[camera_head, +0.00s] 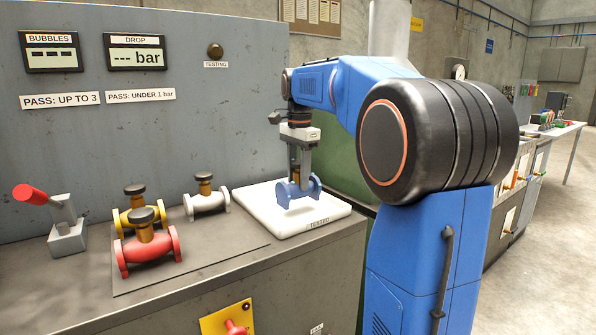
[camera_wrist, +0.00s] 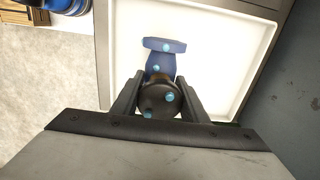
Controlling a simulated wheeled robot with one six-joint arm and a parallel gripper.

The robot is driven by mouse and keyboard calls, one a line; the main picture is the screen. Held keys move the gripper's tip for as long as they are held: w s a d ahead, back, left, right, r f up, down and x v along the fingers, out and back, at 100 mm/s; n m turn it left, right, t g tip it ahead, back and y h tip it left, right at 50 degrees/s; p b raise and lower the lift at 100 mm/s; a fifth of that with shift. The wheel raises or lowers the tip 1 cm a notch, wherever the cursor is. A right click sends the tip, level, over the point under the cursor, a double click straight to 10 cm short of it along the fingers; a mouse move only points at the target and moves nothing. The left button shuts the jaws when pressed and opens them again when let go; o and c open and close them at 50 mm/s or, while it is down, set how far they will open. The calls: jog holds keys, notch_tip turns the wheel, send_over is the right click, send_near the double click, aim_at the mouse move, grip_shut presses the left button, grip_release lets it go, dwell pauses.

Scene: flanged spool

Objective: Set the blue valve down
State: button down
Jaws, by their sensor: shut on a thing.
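The blue valve (camera_head: 297,191) is at the white tray labelled TESTED (camera_head: 325,225), with its flanged body level. My gripper (camera_head: 300,172) points straight down and is shut on the valve from above. In the wrist view the valve (camera_wrist: 165,46) lies between my gripper's two fingers (camera_wrist: 158,100), with its dark round handwheel nearest the camera. The white tray (camera_wrist: 215,75) fills the background beneath it. The valve appears just above the tray floor; I cannot tell whether it touches.
Left of the tray, a white valve (camera_head: 206,201), a yellow valve (camera_head: 127,220) and a red valve (camera_head: 148,246) stand on a dark mat. A red-handled lever (camera_head: 64,228) stands at the far left. A grey panel (camera_head: 150,140) rises behind. The tray holds nothing else visible.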

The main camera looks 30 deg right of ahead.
aim_at(299, 161)
jog(key=shift+f, duration=1.3)
jog(key=shift+f, duration=0.1)
jog(key=c, duration=1)
grip_release()
jog(key=shift+c, duration=0.2)
jog(key=r, duration=1.2)
jog(key=shift+s, duration=0.2)
